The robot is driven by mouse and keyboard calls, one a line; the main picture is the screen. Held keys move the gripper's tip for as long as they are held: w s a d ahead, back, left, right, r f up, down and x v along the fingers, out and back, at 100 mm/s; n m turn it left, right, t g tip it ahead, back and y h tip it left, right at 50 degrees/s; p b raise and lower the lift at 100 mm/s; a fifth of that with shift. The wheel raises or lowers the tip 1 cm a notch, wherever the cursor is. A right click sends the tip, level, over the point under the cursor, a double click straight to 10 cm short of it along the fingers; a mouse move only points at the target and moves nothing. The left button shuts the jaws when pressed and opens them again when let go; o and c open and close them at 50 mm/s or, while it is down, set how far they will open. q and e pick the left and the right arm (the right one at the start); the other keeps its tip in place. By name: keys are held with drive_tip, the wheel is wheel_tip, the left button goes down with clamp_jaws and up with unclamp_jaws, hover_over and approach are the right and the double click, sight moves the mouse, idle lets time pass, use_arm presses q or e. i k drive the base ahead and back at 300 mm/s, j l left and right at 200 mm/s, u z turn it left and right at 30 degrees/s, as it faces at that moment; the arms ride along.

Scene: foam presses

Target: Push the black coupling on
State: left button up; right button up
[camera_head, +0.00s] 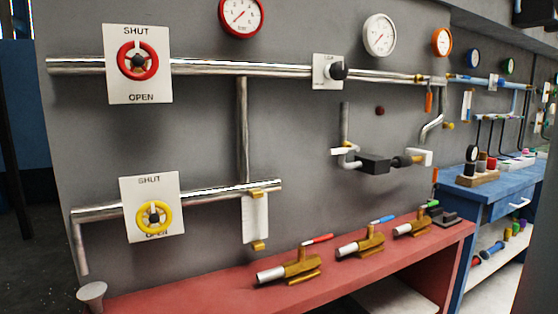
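A dark cylindrical piece (401,161) with a brass-coloured end sits at the middle right of the grey panel, beside a black box-shaped block (374,164). It looks like the black coupling, but it is too small to tell how far it is seated. A bent grey pipe (345,122) comes down on the left of the block to a white fitting (346,150). Another bent pipe (432,128) comes down on the right, near a second white piece (423,155). Neither of my grippers shows in the head view.
A red bench (215,286) runs below the panel, with several brass valves, one with a red lever (318,239). Red (138,61) and yellow (154,217) handwheels are on the left. A blue bench (480,200) stands at right.

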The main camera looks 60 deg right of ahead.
sight(403, 162)
drive_tip(key=z, duration=2.6)
